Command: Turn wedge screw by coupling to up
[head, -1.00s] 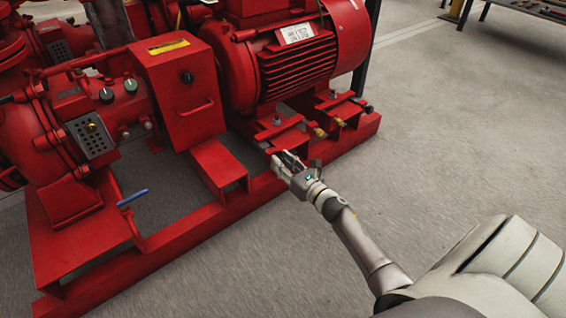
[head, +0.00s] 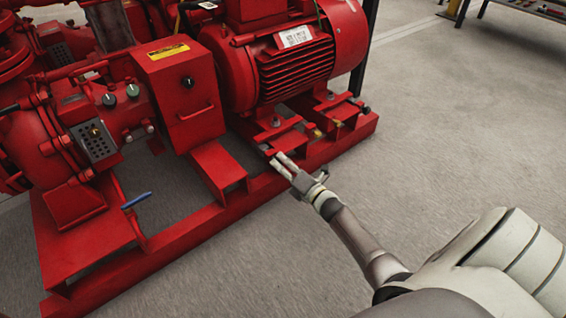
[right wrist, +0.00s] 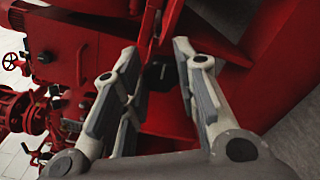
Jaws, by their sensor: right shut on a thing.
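The red motor (head: 285,60) sits on a red base frame, with red wedge feet under it. My right gripper (head: 277,160) is at the low front edge of the wedge foot nearest the coupling guard. In the right wrist view, a small dark screw head (right wrist: 158,72), apparently the wedge screw, lies between the fingers (right wrist: 157,56) of the right gripper. The gripper is shut on it. In the head view the fingers hide the screw. My left gripper is not in view.
The red coupling guard box (head: 182,95) with a handle stands left of the motor. The base rail (head: 190,222) runs below. A blue-handled lever (head: 137,200) sticks out at left. Other wedge screws show to the right, one brass-coloured (head: 317,133). Grey floor is clear in front.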

